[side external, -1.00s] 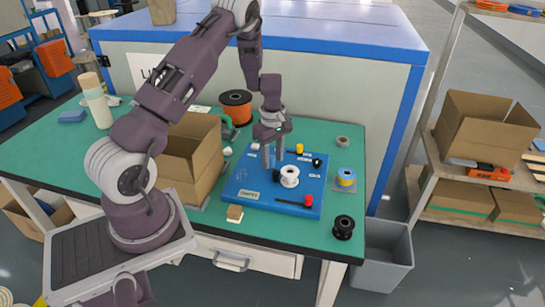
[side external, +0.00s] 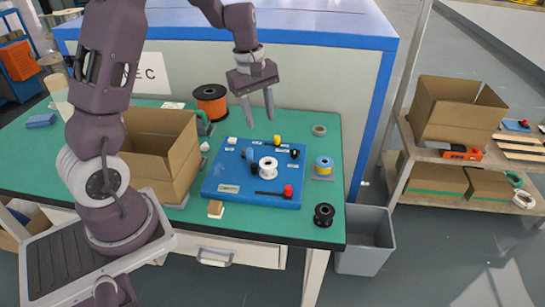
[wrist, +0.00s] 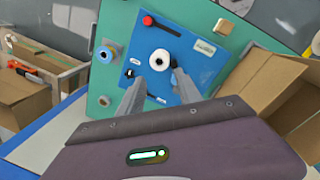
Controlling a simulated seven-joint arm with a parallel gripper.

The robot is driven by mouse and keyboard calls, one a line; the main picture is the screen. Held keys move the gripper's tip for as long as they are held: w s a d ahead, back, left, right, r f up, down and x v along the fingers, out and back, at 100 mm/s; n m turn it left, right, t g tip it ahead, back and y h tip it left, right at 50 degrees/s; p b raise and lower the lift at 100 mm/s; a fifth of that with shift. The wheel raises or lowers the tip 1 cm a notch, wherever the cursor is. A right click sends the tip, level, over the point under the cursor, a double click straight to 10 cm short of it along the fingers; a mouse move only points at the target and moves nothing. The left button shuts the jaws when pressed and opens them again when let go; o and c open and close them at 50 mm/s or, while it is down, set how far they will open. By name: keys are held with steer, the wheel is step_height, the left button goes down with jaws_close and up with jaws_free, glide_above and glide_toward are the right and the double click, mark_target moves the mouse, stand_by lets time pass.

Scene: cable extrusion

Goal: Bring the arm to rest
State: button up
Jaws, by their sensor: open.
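My gripper (side external: 258,108) is open and empty, raised above the blue board. Its two fingers point down and stand apart. In the wrist view, my gripper (wrist: 158,82) is seen from behind, with the board beyond its fingers. The blue board (side external: 221,176) lies on the green table (side external: 330,226). It carries a white spool (side external: 268,165), a red-ended lever (side external: 288,191), yellow and black knobs and small labels. The white spool also shows in the wrist view (wrist: 160,59). A gap shows between my fingertips and the board.
An open cardboard box (side external: 160,150) stands left of the board. An orange spool (side external: 211,101) is behind it. A yellow-blue spool (side external: 323,167) and a black spool (side external: 324,215) sit to the right. A grey bin (side external: 366,240) and a shelf (side external: 445,155) stand beyond the table.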

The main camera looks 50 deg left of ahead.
steer(key=s+d+r+m+t, duration=0.2)
steer(key=s+d+r+m, duration=0.55)
steer(key=d+r, duration=0.3)
steer(key=s+d+r+m+t, duration=0.1)
steer(key=s+d+m, duration=0.1)
steer(key=s+m, duration=0.2)
steer(key=s+d+r+m+t, duration=0.1)
steer(key=s+m, duration=0.4)
steer(key=s, duration=0.6)
steer(key=shift+s+d+r+y, duration=0.3)
steer(key=shift+d+r, duration=0.3)
steer(key=shift+d, duration=0.6)
steer(key=shift+w, duration=0.1)
